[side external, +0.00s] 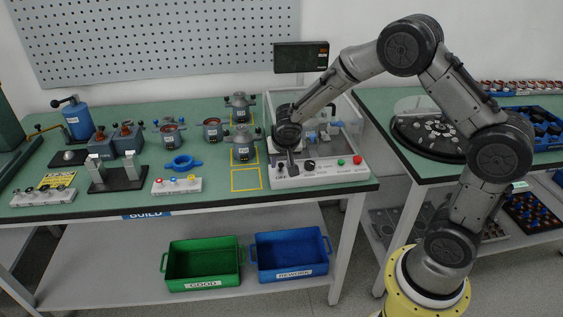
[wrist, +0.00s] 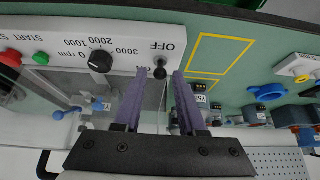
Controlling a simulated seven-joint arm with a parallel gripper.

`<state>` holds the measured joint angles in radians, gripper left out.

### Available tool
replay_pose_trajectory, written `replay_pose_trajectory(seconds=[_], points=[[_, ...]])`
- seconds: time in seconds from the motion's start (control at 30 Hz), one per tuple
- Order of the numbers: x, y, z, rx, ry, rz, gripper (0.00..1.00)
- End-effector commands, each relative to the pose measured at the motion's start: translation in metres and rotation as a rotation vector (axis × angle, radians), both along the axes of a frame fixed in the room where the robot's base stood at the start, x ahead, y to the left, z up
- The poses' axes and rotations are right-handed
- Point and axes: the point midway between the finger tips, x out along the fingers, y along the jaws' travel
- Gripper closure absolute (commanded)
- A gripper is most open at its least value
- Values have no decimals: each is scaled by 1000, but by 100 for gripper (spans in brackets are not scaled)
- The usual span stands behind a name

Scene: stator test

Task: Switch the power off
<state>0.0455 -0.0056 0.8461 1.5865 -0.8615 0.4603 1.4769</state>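The power switch (wrist: 160,71) is a small dark toggle on the white control panel (wrist: 215,45), with the word OFF printed beside it in the wrist view. My gripper (wrist: 160,73) has two purple fingers, apart, with the toggle showing in the gap between them. I see space on both sides of the toggle and no clear contact. In the side view my gripper (side external: 288,160) points down at the left end of the panel (side external: 325,177), largely covering the switch area. Which way the toggle is thrown is hard to tell.
On the panel beside the switch are a black rpm dial (wrist: 100,61), a green button (side external: 340,162) and a red button (side external: 357,160). A test rig stands behind under a dark display (side external: 301,56). Yellow outlined squares (side external: 246,180) and stators (side external: 242,147) lie left.

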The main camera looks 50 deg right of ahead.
Motion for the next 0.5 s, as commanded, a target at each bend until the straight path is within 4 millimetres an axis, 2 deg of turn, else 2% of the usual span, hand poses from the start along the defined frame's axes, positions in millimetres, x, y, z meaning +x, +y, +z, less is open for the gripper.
replay_pose_trajectory(seconds=[0.5], points=[[-16,17,42,-1,-3,1,60]])
